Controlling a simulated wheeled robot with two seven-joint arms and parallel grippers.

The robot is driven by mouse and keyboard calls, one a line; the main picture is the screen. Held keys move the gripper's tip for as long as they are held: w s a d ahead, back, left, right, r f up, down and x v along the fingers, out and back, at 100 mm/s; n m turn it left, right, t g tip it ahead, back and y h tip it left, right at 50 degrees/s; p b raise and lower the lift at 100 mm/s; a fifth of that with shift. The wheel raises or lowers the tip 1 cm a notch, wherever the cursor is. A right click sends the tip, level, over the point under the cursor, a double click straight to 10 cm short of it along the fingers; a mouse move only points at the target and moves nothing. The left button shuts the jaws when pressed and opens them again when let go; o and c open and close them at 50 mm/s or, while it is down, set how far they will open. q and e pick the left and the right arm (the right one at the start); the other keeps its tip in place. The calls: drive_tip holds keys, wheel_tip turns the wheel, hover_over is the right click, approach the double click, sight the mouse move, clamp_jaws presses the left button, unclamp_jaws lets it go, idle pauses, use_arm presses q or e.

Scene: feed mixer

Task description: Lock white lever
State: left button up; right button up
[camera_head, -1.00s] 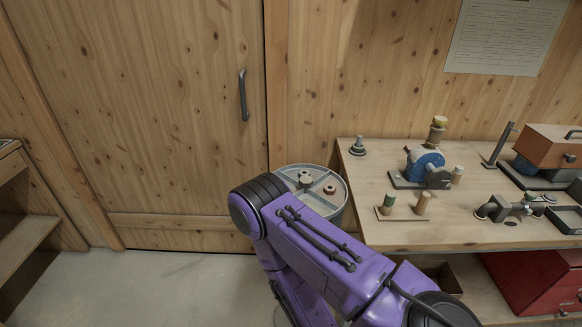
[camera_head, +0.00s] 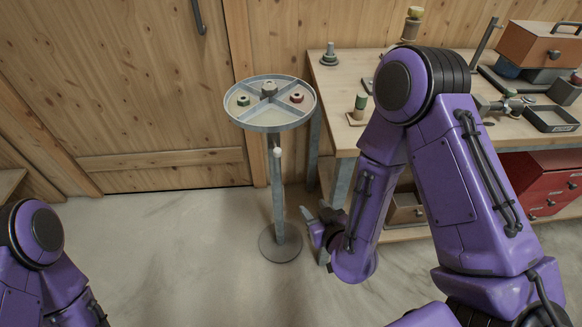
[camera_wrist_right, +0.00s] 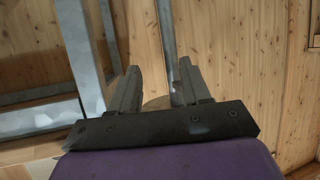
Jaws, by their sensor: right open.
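The white lever (camera_head: 277,153) is a small pale-tipped handle on the upright post of a round-topped stand (camera_head: 277,205), just below its tray. My right gripper (camera_head: 313,225) is low, to the right of the post and below the lever, apart from both. In the right wrist view my right gripper (camera_wrist_right: 158,68) is open, its two grey fingers spread with nothing held. A thin grey post (camera_wrist_right: 167,40) shows beyond the fingers; I cannot pick out the lever there. My left arm shows at the lower left, its gripper out of frame.
The divided round tray (camera_head: 250,116) holds a few small knobs. A wooden workbench (camera_head: 335,78) with tools stands to the right, its leg close behind my right gripper. A red toolbox (camera_head: 540,185) is beneath it. Floor left of the stand (camera_head: 180,225) is clear.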

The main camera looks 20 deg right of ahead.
drive_tip(key=w+a+r+n+t+y+b, duration=0.1)
drive_tip(key=w+a+r+n+t+b, duration=0.1)
drive_tip(key=w+a+r+t, duration=0.15)
drive_tip(key=n+t, duration=0.1)
drive_tip(key=t, duration=0.1)
approach(280, 155)
drive_tip(key=w, duration=0.1)
drive_tip(key=shift+g+y, duration=0.25)
drive_tip(key=shift+y, duration=0.05)
drive_tip(key=w+p, duration=0.1)
drive_tip(key=w, duration=0.5)
drive_tip(key=w+p, duration=0.1)
drive_tip(key=w, duration=0.3)
drive_tip(key=shift+w+a+r+p, duration=0.1)
drive_tip(key=shift+a+r+p, duration=0.2)
drive_tip(key=shift+a+p, duration=0.1)
use_arm(q)
wheel_tip(280, 155, down, 2)
drive_tip(key=shift+f, duration=0.1)
use_arm(e)
clamp_jaws()
